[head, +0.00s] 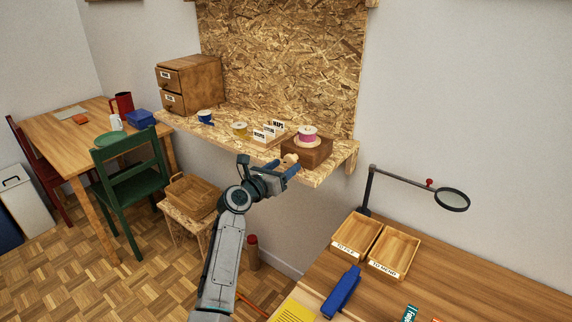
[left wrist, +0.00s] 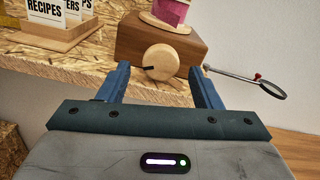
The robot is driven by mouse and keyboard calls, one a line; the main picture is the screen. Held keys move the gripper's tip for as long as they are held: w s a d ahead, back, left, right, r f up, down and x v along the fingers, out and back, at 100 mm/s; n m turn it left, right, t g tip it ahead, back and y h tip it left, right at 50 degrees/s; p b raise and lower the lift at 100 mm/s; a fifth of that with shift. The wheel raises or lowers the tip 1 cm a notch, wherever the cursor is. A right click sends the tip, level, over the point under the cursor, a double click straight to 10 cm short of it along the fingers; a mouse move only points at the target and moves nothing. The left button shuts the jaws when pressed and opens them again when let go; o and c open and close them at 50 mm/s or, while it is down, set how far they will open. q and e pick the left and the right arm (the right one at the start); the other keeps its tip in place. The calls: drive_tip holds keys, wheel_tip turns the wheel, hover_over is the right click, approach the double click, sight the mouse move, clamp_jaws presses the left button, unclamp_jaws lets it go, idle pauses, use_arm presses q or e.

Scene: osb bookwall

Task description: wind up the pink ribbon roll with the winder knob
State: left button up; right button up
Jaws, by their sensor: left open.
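The pink ribbon roll (head: 307,133) sits on top of a brown wooden winder box (head: 312,153) at the right end of the OSB shelf. In the left wrist view the lower part of the roll (left wrist: 170,12) shows, cut off by the top edge. The round pale winder knob (left wrist: 161,62) is on the front face of the box, with a dark mark at its left. My left gripper (head: 281,168) is open in front of the knob. In the left wrist view its blue fingers (left wrist: 163,82) stand to either side of the knob, apart from it. My right gripper is not in view.
A card holder (head: 268,134) with labelled cards stands left of the box, with a yellow roll (head: 240,130) and a blue roll (head: 205,116) further left. A magnifier (head: 452,199) on an arm and two wooden trays (head: 357,236) are at the desk on the right.

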use_arm(q)
drive_tip(key=shift+x, duration=0.8)
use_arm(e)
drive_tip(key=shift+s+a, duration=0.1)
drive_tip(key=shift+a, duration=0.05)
use_arm(q)
drive_tip(key=shift+c, duration=0.2)
drive_tip(key=c, duration=1)
drive_tip(key=shift+o, duration=0.2)
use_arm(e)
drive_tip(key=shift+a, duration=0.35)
use_arm(q)
drive_tip(key=shift+m, duration=0.3)
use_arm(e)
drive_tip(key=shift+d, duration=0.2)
